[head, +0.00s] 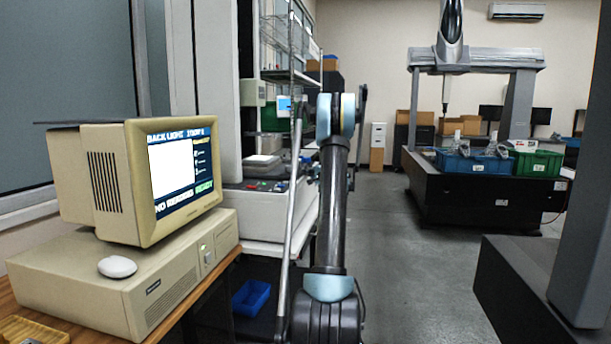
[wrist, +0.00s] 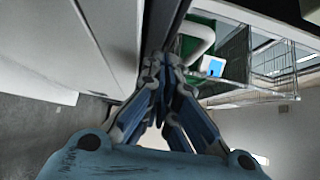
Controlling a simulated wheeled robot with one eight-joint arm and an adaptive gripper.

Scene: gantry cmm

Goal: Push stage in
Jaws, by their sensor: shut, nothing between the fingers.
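My gripper (wrist: 160,62) is shut and empty in the wrist view. Its fingertips overlap a dark vertical bar (wrist: 160,25); I cannot tell whether they touch it. In the head view my arm rises at the middle and the gripper cannot be made out. Left of the arm stands a pale machine with a flat, stage-like upper part (head: 258,187) above a white base (head: 262,222). Items lie on it, and my arm hides part of its right side. I cannot tell for certain which part is the stage, or how far out it is.
A beige computer with a lit monitor (head: 180,175) stands on a wooden desk at left. A blue bin (head: 251,297) sits low beside my arm. A gantry machine with a dark base (head: 455,200) stands at right. The grey floor (head: 405,260) between is clear.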

